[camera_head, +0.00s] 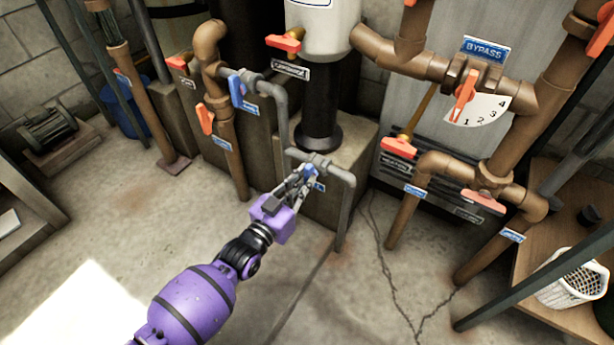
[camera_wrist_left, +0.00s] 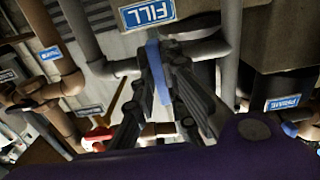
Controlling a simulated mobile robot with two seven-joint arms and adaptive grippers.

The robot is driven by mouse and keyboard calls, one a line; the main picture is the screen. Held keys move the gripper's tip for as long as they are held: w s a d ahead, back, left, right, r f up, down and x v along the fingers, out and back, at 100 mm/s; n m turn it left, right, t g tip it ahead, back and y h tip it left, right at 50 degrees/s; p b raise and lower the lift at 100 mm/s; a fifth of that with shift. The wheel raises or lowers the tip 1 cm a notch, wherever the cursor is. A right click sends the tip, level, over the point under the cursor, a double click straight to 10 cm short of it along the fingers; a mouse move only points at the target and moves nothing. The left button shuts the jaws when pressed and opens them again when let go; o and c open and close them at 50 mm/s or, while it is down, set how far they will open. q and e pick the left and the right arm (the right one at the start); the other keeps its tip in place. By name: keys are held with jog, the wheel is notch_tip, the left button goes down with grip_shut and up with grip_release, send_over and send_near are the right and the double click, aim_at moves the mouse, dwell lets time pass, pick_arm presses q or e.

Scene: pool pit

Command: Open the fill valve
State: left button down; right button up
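The fill valve sits on a thin grey pipe (camera_head: 345,190) at the centre of the head view. Its blue handle (camera_wrist_left: 158,72) shows in the left wrist view beside the upside-down FILL sign (camera_wrist_left: 148,12). My left gripper (camera_head: 306,176) reaches the handle from the front left. Its two fingers (camera_wrist_left: 159,62) lie on either side of the blue handle, close against it, with the handle filling the gap between the tips. The gripper partly hides the handle in the head view. My right gripper is not in view.
Another blue handle (camera_head: 237,91) is on the grey pipe to the left. Brown pipes with orange handles stand around, including the bypass valve (camera_head: 465,97) with its numbered dial. A white basket (camera_head: 570,285) is on a wooden shelf at right. The concrete floor in front is clear.

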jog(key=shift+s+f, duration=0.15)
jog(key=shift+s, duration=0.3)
